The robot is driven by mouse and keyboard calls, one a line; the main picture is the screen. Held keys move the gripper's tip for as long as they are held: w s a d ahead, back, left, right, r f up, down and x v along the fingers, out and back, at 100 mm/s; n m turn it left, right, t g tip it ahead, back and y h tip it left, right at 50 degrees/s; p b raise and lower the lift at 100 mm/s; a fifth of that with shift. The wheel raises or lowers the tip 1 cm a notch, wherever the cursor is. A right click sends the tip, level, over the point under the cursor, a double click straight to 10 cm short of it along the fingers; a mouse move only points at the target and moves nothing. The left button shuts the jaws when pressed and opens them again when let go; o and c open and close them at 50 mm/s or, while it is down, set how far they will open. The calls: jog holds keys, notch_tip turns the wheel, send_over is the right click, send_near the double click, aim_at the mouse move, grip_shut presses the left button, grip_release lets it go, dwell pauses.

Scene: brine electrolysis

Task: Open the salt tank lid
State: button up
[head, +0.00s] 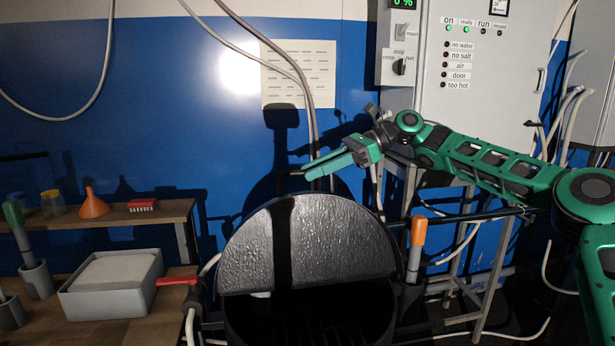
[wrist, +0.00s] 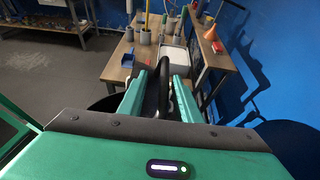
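The salt tank lid (head: 340,245) is a dark grey, textured half-round panel. It stands tilted up at the back of the tank (head: 310,318), whose dark opening shows below it. My gripper (head: 308,172) is above the lid's upper edge, with its green fingers pointing left. In the wrist view, the two fingers (wrist: 160,78) are apart, with a black curved handle (wrist: 165,85) between them. Gaps show beside the handle, and I cannot tell whether either finger touches it. The inside of the tank is too dark to make out.
A bench with a grey tray (head: 110,300) and an orange funnel (head: 94,205) on a shelf stand to the left. An orange-capped tool (head: 417,240) stands upright right of the tank. A control cabinet (head: 480,90) and metal frame stand behind right. Hoses hang along the blue wall.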

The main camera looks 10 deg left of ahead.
jog(key=v, duration=0.8)
